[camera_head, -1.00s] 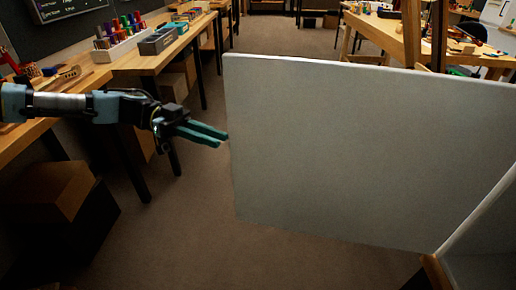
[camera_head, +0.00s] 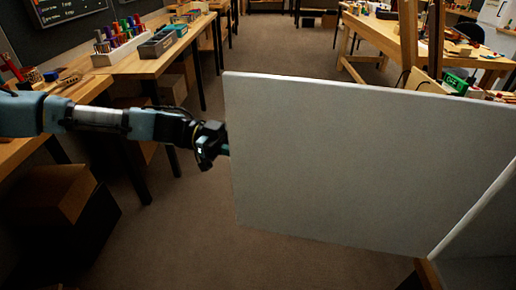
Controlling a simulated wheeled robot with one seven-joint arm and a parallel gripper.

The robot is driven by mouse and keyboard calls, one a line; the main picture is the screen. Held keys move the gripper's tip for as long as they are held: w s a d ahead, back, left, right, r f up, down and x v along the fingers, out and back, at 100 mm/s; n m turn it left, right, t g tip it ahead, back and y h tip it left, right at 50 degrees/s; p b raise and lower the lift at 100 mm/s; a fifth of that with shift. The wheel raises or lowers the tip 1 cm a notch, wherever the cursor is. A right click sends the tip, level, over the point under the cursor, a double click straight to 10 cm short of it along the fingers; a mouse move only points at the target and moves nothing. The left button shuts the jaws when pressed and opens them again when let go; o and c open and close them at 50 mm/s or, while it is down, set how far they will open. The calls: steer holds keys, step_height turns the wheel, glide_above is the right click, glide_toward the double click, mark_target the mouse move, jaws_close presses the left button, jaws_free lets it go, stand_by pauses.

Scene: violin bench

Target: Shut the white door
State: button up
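The white door (camera_head: 340,165) stands open as a large flat panel across the middle and right of the view. Its right side meets a white cabinet edge (camera_head: 474,212) at the lower right. My gripper (camera_head: 222,142) is at the door's free left edge. Its fingers are hidden behind the door, so I cannot see whether they touch it or how far apart they are.
A wooden workbench (camera_head: 150,62) with bins and tools runs along the left, with cardboard boxes (camera_head: 58,190) below it. Another wooden bench (camera_head: 378,34) stands behind the door at the right. Brown floor (camera_head: 280,45) is clear between the benches.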

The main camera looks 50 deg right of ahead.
jaws_close()
stand_by(1.5)
